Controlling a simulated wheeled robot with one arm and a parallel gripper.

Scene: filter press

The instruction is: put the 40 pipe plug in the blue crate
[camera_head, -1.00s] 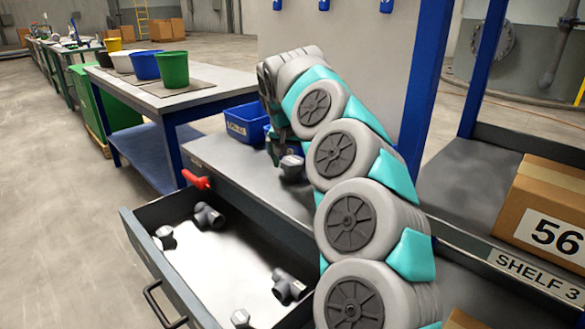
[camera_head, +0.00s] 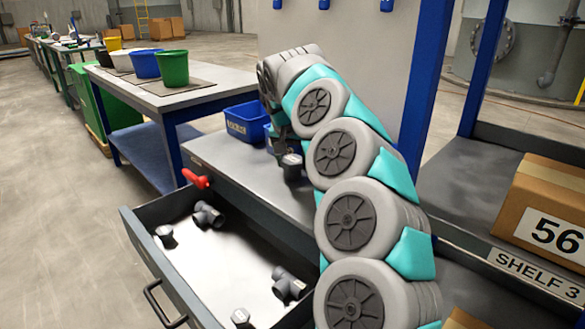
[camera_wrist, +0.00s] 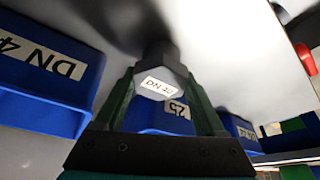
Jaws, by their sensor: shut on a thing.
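My gripper (camera_wrist: 160,78) is shut on a dark grey pipe plug (camera_wrist: 158,62) with a hexagonal head. The plug's white label starts with "DN"; its number is hard to read. In the head view the plug (camera_head: 291,166) hangs from my gripper (camera_head: 284,150) near the workbench top. A blue crate (camera_head: 243,121) stands behind it at the bench's far end; another blue crate is partly hidden by my arm. In the wrist view a blue crate labelled "DN 4", its last digit cut off, is at left (camera_wrist: 45,95). A crate marked 25 is behind my fingers, and another is at right.
An open drawer (camera_head: 150,262) below the bench top holds several grey fittings. A red handle (camera_head: 195,179) lies at the bench's edge. A blue post (camera_head: 425,85) stands right of my arm. A cardboard box (camera_head: 545,210) sits on the right shelf.

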